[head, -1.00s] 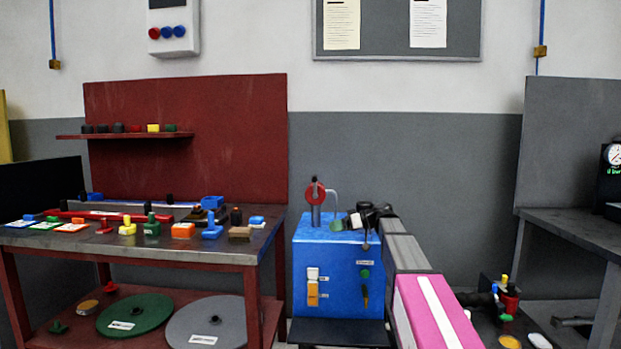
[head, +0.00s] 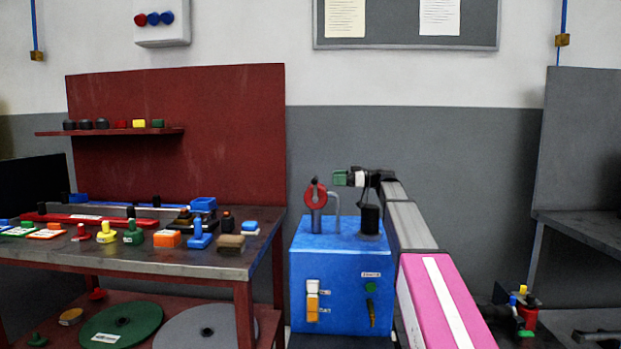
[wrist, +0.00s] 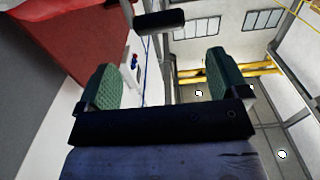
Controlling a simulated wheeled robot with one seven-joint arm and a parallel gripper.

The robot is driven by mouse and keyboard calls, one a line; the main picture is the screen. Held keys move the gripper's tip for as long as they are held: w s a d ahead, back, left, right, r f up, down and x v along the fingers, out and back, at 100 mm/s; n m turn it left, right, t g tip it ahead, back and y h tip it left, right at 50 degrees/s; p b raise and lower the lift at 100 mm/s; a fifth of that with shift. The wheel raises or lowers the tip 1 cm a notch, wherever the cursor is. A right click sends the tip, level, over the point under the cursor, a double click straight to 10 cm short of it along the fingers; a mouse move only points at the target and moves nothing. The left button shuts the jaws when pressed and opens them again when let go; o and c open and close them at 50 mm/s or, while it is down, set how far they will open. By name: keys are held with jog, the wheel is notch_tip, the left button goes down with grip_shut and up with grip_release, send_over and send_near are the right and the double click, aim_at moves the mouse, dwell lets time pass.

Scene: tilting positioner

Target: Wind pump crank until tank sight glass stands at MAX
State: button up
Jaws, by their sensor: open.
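The blue tank (head: 340,255) stands in the middle of the head view. The pump (head: 316,195) on its top has a red round body and a dark crank knob at the upper end. A grey bent pipe stands beside it. The sight glass (head: 312,302) on the tank front is white above and orange below; the orange top is near the upper of two small tags, too small to read. My gripper (head: 340,178) points left, just right of the crank top. In the wrist view its green fingers (wrist: 160,82) are apart and empty, with a dark bar (wrist: 160,20) beyond them.
A black cylinder (head: 369,218) stands on the tank's right under my wrist. A green part (head: 370,288) is on the tank front. The red workbench (head: 130,262) at left holds several coloured parts. A grey bench (head: 585,232) stands at right.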

aim_at(317, 178)
jog(key=a, duration=1)
jog(key=shift+w+a, duration=0.15)
jog(key=shift+a, duration=0.15)
jog(key=c, duration=1.2)
